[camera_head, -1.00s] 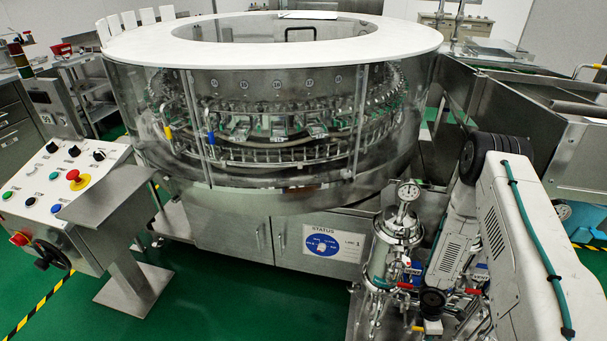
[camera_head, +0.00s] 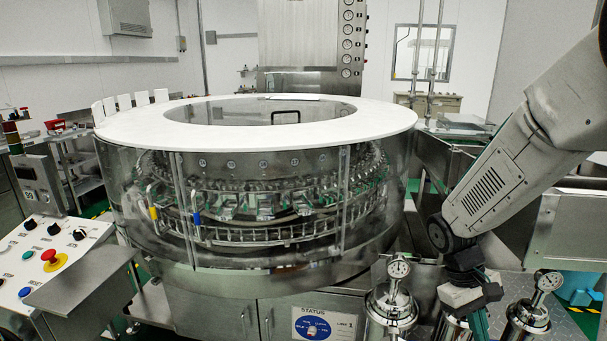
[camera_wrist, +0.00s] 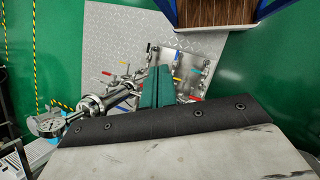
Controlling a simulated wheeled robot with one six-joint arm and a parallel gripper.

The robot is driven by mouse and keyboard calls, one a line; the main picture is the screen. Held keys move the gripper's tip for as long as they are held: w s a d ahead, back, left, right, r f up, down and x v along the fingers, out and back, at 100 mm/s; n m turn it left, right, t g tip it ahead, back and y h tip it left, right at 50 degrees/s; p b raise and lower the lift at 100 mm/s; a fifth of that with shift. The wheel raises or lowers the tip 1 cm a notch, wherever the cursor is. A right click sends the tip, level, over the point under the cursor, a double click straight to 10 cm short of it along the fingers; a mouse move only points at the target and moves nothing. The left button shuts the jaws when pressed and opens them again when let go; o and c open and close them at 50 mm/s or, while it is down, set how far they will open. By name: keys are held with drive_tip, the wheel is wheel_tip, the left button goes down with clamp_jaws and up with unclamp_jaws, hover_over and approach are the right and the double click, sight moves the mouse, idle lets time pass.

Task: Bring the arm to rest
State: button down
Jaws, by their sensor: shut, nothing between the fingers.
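My arm comes in from the right edge of the head view and slopes down to a dark joint. My gripper (camera_head: 478,322) hangs low at the lower right there, with a teal finger partly visible. In the wrist view my gripper (camera_wrist: 158,82) shows two teal fingers lying together, shut and empty. Below them in that view are steel fittings and valves with coloured handles on a metal plate; I cannot tell how close the fingertips are to them.
The round washer (camera_head: 255,230) with a white top ring fills the middle. Gauge-topped steel canisters (camera_head: 391,302) (camera_head: 528,318) stand on both sides of my gripper. A control panel (camera_head: 45,258) is at the left. A steel bench (camera_head: 570,235) stands at the right.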

drive_tip(key=s+a+r+t+y, duration=0.1)
drive_tip(key=s+a+r+t, duration=0.2)
drive_tip(key=s+a+r, duration=0.2)
drive_tip(key=s+a+r+m+t+y, duration=0.1)
drive_tip(key=s+a+r, duration=0.5)
drive_tip(key=r, duration=0.6)
drive_tip(key=shift+s+m+t+y, duration=0.3)
drive_tip(key=shift+s+t+y, duration=0.2)
drive_tip(key=shift+s+t, duration=0.4)
drive_tip(key=shift+a, duration=0.1)
